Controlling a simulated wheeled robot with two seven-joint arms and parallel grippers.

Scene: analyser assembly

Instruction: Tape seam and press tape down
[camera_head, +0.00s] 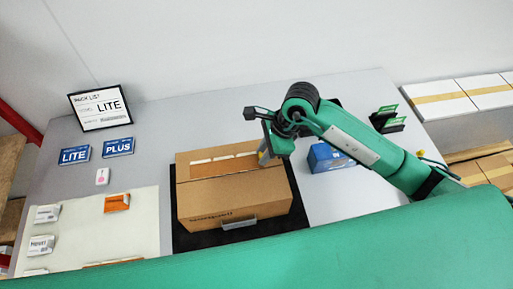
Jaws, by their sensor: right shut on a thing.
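A closed brown cardboard box (235,190) sits on a black mat (187,240) in the middle of the table. A seam runs across its top, with a darker brown strip and pale patches (228,158) along the far part. I cannot tell whether any of that is tape. My right gripper (265,152) is over the right end of the top, shut on a small grey and yellow thing (264,158), perhaps a tape tool. It is too small to tell whether it touches the box. My left gripper is out of view.
A blue box (328,158) stands right of the cardboard box, near my right arm. Green-and-black holders (388,118) are at the back right.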

